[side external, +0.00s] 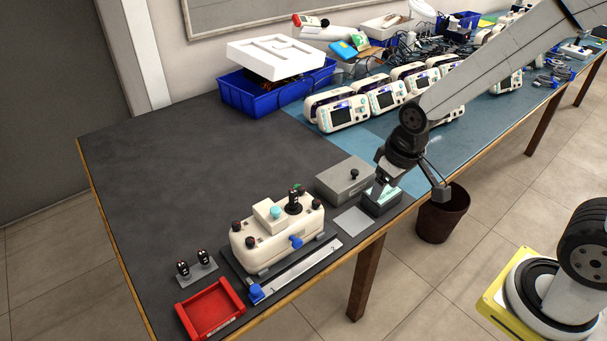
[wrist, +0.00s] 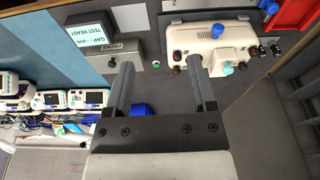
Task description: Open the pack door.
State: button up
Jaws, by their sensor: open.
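A cream device (side external: 275,238) with dark knobs, a cyan button and a blue side knob sits on a dark base; it also shows in the wrist view (wrist: 205,40). Right of it in the side view is a closed grey box (side external: 338,184) with a black knob; a label on it in the wrist view (wrist: 125,46) seems to read PACKS. I cannot tell which part is the pack door. My gripper (side external: 411,194) is open and empty, its fingers wide apart in the wrist view (wrist: 160,62). It hangs near the table edge, right of the grey box, touching neither.
A small display (wrist: 90,38) reads GAP -- mm TEST READY. A red tray (side external: 211,309), a rail with a blue knob (side external: 256,292) and two black pieces (side external: 192,264) lie near the front. Several monitors (side external: 385,95) and a blue crate (side external: 250,98) stand behind. The table's left part is clear.

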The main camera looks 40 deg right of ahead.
jog(key=w+a+n+g, duration=0.1)
jog(key=w+a, duration=0.5)
jog(key=w, duration=0.4)
jog(key=n+g, duration=0.1)
send_near(275, 209)
jog(key=shift+s+d+f, duration=0.2)
jog(key=shift+d+f, duration=0.1)
jog(key=shift+d, duration=0.05)
jog(key=shift+w+a+f+n, duration=0.1)
jog(key=shift+w+a+n, duration=0.2)
jog(key=shift+a, duration=0.2)
jog(key=shift+f, duration=3.9)
grip_shut()
